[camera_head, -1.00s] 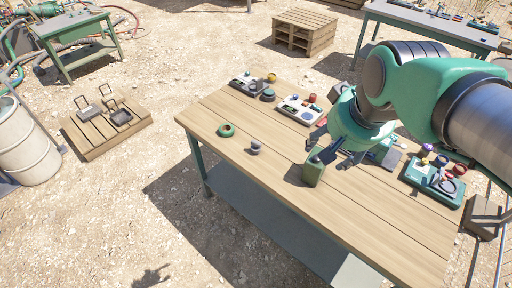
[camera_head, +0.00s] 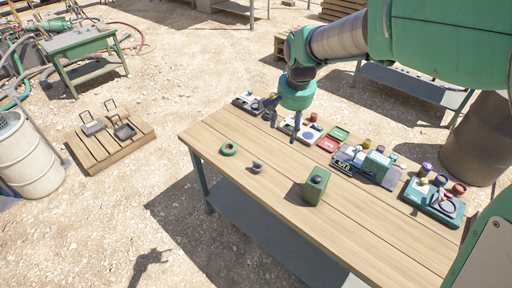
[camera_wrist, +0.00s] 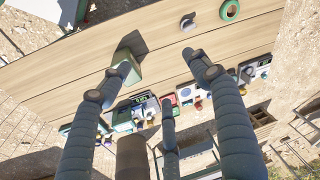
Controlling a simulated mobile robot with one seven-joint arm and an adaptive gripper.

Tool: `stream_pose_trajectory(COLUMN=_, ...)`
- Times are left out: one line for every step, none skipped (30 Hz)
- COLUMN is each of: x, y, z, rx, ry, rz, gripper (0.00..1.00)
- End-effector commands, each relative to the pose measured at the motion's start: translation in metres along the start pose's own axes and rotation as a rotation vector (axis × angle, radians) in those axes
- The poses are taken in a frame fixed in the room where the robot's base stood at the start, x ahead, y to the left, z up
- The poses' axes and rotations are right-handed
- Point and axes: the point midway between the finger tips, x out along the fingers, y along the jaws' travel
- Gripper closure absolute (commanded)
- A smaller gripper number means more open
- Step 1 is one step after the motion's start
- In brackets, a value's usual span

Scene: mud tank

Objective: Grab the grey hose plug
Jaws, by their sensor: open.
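The grey hose plug (camera_head: 257,166) is a small rounded grey piece standing on the wooden table (camera_head: 230,180), left of centre. It also shows near the top of the wrist view (camera_wrist: 187,23). My gripper (camera_head: 284,124) is above the table behind the plug and to its right. In the wrist view my gripper (camera_wrist: 157,63) has its fingers spread wide with nothing between them. The plug lies beyond the right fingertip, apart from it.
A green ring (camera_head: 228,149) lies left of the plug. Several devices and coloured caps line the far side, including a teal tray (camera_head: 432,203) at right. Bare wood surrounds the plug.

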Motion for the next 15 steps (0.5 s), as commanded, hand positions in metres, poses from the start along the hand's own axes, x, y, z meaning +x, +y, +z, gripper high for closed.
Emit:
stream_pose_trajectory(x=0.011, y=-0.007, z=-0.008, rx=0.009, ry=-0.013, rz=0.005, gripper=0.38)
stream_pose_trajectory(x=0.017, y=-0.011, z=-0.012, rx=0.017, ry=-0.019, rz=0.008, gripper=0.38)
stream_pose_trajectory(x=0.025, y=-0.016, z=-0.017, rx=0.027, ry=-0.027, rz=0.011, gripper=0.38)
stream_pose_trajectory(x=0.032, y=-0.02, z=-0.021, rx=0.034, ry=-0.033, rz=0.014, gripper=0.38)
stream_pose_trajectory(x=0.038, y=-0.024, z=-0.025, rx=0.042, ry=-0.038, rz=0.016, gripper=0.38)
stream_pose_trajectory(x=0.047, y=-0.029, z=-0.03, rx=0.051, ry=-0.046, rz=0.02, gripper=0.38)
stream_pose_trajectory(x=0.054, y=-0.033, z=-0.033, rx=0.058, ry=-0.051, rz=0.023, gripper=0.38)
stream_pose_trajectory(x=0.061, y=-0.037, z=-0.037, rx=0.066, ry=-0.057, rz=0.026, gripper=0.38)
stream_pose_trajectory(x=0.07, y=-0.042, z=-0.041, rx=0.076, ry=-0.065, rz=0.03, gripper=0.38)
stream_pose_trajectory(x=0.077, y=-0.045, z=-0.045, rx=0.083, ry=-0.07, rz=0.033, gripper=0.38)
stream_pose_trajectory(x=0.086, y=-0.049, z=-0.047, rx=0.092, ry=-0.076, rz=0.037, gripper=0.38)
stream_pose_trajectory(x=0.095, y=-0.054, z=-0.051, rx=0.101, ry=-0.083, rz=0.04, gripper=0.38)
stream_pose_trajectory(x=0.103, y=-0.057, z=-0.054, rx=0.109, ry=-0.089, rz=0.044, gripper=0.38)
stream_pose_trajectory(x=0.111, y=-0.061, z=-0.057, rx=0.116, ry=-0.093, rz=0.047, gripper=0.38)
stream_pose_trajectory(x=0.121, y=-0.066, z=-0.06, rx=0.125, ry=-0.101, rz=0.051, gripper=0.38)
